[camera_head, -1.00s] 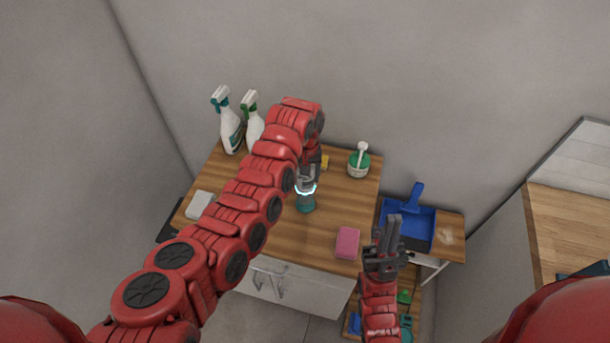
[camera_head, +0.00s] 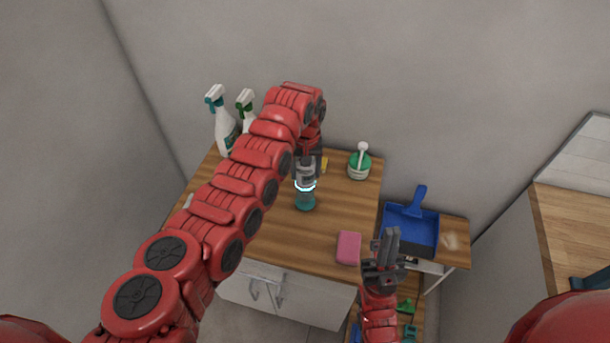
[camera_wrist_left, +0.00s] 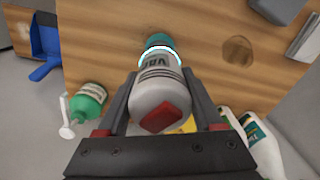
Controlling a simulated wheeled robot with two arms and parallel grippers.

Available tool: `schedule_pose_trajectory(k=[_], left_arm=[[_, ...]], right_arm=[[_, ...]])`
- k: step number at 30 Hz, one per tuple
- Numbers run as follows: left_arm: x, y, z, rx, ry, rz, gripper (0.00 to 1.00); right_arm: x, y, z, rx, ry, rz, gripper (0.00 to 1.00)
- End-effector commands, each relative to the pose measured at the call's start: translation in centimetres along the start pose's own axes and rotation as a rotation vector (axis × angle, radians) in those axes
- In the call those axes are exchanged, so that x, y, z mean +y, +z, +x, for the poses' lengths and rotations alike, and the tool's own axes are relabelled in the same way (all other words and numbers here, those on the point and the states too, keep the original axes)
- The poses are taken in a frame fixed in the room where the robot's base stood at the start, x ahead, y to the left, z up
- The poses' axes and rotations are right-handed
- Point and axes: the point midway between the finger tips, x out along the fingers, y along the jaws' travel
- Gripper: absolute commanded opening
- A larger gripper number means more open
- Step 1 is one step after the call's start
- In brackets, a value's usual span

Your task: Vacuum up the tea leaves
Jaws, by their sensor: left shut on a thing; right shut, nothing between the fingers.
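My left gripper (camera_head: 308,168) is shut on a small hand vacuum (camera_head: 305,198), grey with a glowing ring and a teal end. The vacuum is held over the wooden counter (camera_head: 285,232), teal end down; I cannot tell whether it touches the top. In the left wrist view the vacuum (camera_wrist_left: 158,92) sits between the fingers (camera_wrist_left: 160,100). A dark brown patch (camera_wrist_left: 238,52) lies on the wood beside it, apart from it; it may be the tea leaves. In the head view my arm hides that area. My right gripper (camera_head: 386,245) is shut and empty, right of the counter.
Spray bottles (camera_head: 222,122) stand at the back left. A green-and-white pump bottle (camera_head: 359,162) stands at the back right. A pink sponge (camera_head: 348,247) lies near the front right. A blue dustpan (camera_head: 412,225) lies on the lower side table (camera_head: 456,228).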

Motion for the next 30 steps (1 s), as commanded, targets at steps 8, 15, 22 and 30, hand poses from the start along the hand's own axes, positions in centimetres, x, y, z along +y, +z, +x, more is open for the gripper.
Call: schedule_pose_trajectory(k=[8, 15, 22, 30], left_arm=[[0.1, -0.8, 0.2, 0.008, -0.006, 0.005, 0.12], [0.2, -1.2, 0.2, 0.008, -0.007, 0.004, 0.12], [0.4, -1.4, 0.3, 0.004, -0.006, 0.003, 0.12], [0.6, -1.7, 0.0, 0.005, 0.003, -0.002, 0.12]], right_arm=[[-0.1, 0.3, -2.0, 0.000, 0.000, 0.000, 0.00], [-0.2, 0.6, -3.4, 0.000, 0.000, 0.000, 0.00], [-0.2, 0.8, -4.8, 0.000, 0.000, 0.000, 0.00], [-0.3, 1.1, -6.3, 0.000, 0.000, 0.000, 0.00]])
